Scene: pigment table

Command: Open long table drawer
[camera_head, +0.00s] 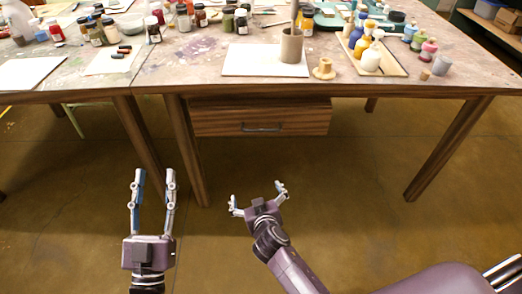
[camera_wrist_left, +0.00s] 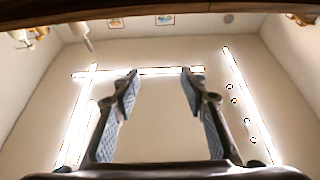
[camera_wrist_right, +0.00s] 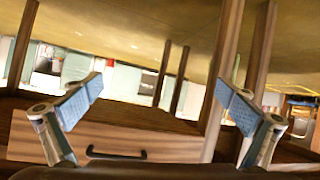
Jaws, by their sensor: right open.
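The wooden drawer (camera_head: 230,118) hangs under the long table (camera_head: 215,90) and appears shut, with a dark bar handle (camera_head: 262,127) on its front. In the right wrist view the drawer front (camera_wrist_right: 190,147) and its handle (camera_wrist_right: 116,155) lie between the fingers, apart from them. My right gripper (camera_head: 259,192) is open and empty, in front of and below the drawer. My left gripper (camera_head: 154,175) has its fingers apart and empty, left of the drawer near a table leg. In the left wrist view its fingers (camera_wrist_left: 158,72) are spread with only ceiling and lights beyond.
Table legs (camera_head: 188,150) stand left of the drawer and at the right (camera_head: 445,150). The tabletop holds a white sheet (camera_head: 240,62), a brown cup (camera_head: 291,45), a tray of bottles (camera_head: 398,68) and several jars. The floor (camera_head: 350,190) before the drawer is clear.

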